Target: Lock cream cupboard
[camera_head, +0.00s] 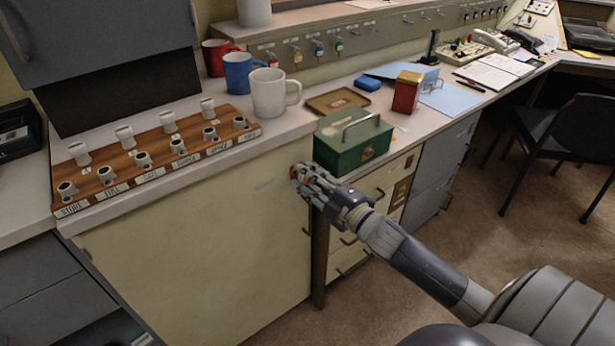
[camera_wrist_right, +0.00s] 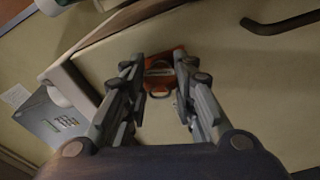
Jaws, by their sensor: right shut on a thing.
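The cream cupboard (camera_head: 200,255) stands under the counter, and its door looks closed. It also fills much of the right wrist view (camera_wrist_right: 250,95). My right gripper (camera_head: 298,176) is at the upper right corner of the door front. It is shut on a small orange piece (camera_wrist_right: 158,66), which shows between the fingertips in the right wrist view (camera_wrist_right: 160,85). The piece looks like a key or its tag with a ring. The fingers hide parts of it, and I cannot tell whether it sits in a lock. My left gripper is not in view.
A green box (camera_head: 352,142) stands on the counter just above my right gripper. Mugs (camera_head: 270,93) and a wooden switch board (camera_head: 150,150) stand further left. Several tagged keys hang on the back panel (camera_head: 330,45). A black chair (camera_head: 560,135) is at the right.

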